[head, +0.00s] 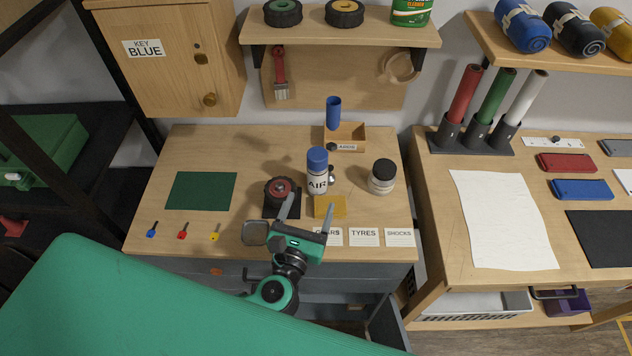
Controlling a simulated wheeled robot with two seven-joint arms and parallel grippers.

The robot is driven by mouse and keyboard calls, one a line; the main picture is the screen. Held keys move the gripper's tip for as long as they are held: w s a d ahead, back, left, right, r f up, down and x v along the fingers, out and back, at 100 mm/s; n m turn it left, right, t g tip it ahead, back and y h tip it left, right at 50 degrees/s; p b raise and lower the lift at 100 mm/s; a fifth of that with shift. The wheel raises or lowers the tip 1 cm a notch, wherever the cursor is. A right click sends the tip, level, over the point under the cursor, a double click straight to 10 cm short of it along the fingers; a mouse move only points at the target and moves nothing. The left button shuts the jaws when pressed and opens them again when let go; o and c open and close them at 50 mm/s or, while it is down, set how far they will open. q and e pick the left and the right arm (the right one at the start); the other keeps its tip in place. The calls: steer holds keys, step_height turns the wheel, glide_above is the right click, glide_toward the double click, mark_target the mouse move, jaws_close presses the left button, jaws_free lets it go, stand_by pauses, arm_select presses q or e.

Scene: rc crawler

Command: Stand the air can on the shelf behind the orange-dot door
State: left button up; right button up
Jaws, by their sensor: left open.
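The air can (317,175), white with a blue cap and the word AIR, stands upright on the wooden workbench (150,222). My left gripper (310,203) is open, its two fingers pointing toward the back of the bench, just in front of the can. I see nothing held between the fingers. An orange dot (216,271) shows on the grey front below the bench top, at the left. The shelf behind that front is not visible. My right gripper is not in view.
A wheel (279,190), a yellow block (330,206) and a black-lidded jar (382,176) stand near the can. Small coloured keys (183,231) lie at the front left. A wall cabinet (175,60) labelled KEY BLUE hangs above. A green mat (201,190) lies at left.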

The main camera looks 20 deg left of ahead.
mark_target(315, 166)
arm_select(q)
steer(key=shift+n+y, duration=0.5)
steer(key=w+p, duration=0.1)
steer(key=w, duration=0.1)
steer(key=w+a, duration=0.1)
steer(key=w, duration=0.1)
steer(key=w+a+p, duration=0.1)
steer(key=w, duration=0.1)
steer(key=shift+w+f+p, duration=0.3)
steer(key=shift+w+f, duration=0.05)
steer(key=shift+f, duration=0.05)
steer(key=shift+w, duration=0.75)
steer(key=shift+w+r+p, duration=0.1)
steer(key=shift+w+p, duration=0.2)
steer(key=shift+p, duration=0.2)
steer(key=w+p, duration=0.2)
steer(key=w, duration=0.2)
steer(key=shift+a, duration=0.2)
steer(key=shift+w, duration=0.2)
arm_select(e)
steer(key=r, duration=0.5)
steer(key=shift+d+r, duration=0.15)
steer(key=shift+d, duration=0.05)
